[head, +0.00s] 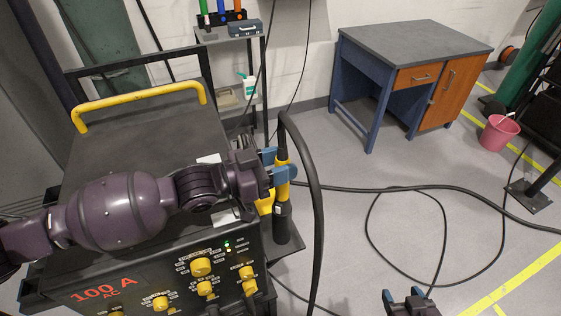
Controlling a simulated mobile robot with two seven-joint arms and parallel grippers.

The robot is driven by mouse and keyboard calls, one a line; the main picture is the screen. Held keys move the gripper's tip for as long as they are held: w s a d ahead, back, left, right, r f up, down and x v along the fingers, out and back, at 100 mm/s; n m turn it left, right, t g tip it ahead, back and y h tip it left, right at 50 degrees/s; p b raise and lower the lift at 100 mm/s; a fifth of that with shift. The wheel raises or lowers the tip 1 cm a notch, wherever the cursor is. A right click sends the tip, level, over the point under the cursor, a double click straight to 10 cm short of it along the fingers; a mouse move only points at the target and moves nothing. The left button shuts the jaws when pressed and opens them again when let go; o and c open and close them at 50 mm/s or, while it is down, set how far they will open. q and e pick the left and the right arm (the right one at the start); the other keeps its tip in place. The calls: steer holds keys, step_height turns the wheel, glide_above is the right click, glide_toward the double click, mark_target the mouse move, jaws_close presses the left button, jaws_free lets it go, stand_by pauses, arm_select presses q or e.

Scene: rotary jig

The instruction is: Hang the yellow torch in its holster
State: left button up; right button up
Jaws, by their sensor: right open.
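The yellow torch (282,148) stands roughly upright beside the right side of the black welding machine, with a thick black cable arching from its top. My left gripper (279,166) reaches across the machine, its blue fingers shut on the torch's yellow handle. A yellow piece that looks like the holster (265,205) shows just below the fingers at the machine's side. A black cylinder (283,224) is directly below the torch; whether it is torch or holster I cannot tell. My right gripper (405,297) is open and empty at the bottom edge, over the floor.
The welding machine (140,150) has a yellow handle bar and front knobs. Black cables loop over the floor at right. A desk (415,55), a pink bucket (499,133) and a small shelf (228,50) stand farther back. The middle floor is otherwise clear.

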arm_select(q)
steer(key=shift+o, duration=1.3)
steer(key=shift+a+f, duration=0.1)
steer(key=v, duration=1)
steer(key=shift+s+a+f+b, duration=0.15)
steer(key=shift+a+f+b, duration=0.05)
steer(key=shift+a+b, duration=0.2)
steer(key=shift+s, duration=0.1)
